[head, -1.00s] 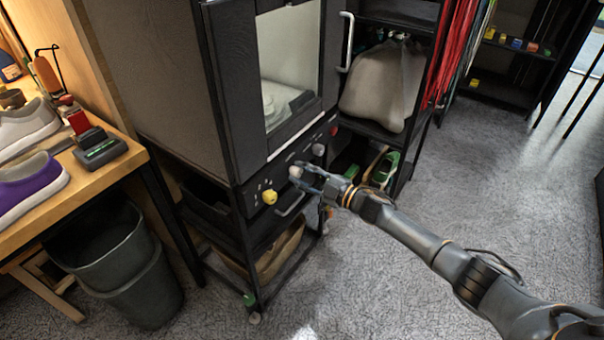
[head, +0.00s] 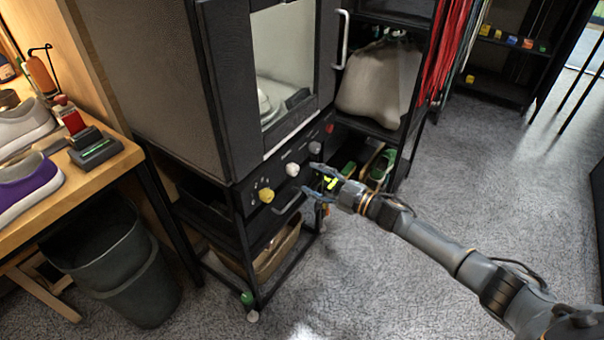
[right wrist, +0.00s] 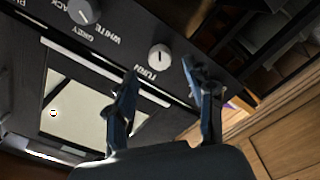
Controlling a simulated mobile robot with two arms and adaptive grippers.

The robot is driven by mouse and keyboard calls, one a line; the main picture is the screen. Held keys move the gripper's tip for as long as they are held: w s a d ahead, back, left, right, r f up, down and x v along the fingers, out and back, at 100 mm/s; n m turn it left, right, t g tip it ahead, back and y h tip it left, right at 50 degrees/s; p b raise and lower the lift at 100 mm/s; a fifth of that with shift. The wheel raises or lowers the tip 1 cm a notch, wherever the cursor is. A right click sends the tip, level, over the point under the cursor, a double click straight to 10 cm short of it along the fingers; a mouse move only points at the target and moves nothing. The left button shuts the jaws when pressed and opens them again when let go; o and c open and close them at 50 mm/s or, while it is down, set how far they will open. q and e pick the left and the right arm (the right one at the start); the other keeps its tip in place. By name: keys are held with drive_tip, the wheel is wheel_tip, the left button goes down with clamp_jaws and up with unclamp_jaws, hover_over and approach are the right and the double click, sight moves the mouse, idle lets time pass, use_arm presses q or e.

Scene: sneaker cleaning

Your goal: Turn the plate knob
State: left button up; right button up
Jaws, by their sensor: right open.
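A row of knobs is on the black front panel below the cabinet window. In the head view a white knob (head: 292,169) sits between a yellow knob (head: 267,195) and a grey knob (head: 315,147). In the right wrist view the white knob (right wrist: 159,57) has the word TURN beside it, and the grey knob (right wrist: 82,11) has colour words. No label reading "plate" is legible. My right gripper (head: 312,180) is open and empty, apart from the panel in front of the white knob. In the right wrist view, the white knob shows between the fingertips (right wrist: 160,66).
The black cabinet (head: 165,75) has a glass window (head: 280,60). A red button (head: 330,128) and a handle (head: 290,204) are near the knobs. A workbench (head: 105,170) with shoes is at the left, above a bin (head: 125,265).

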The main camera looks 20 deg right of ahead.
drive_tip(key=v, duration=0.6)
drive_tip(key=shift+s+d, duration=0.2)
drive_tip(key=shift+s, duration=0.1)
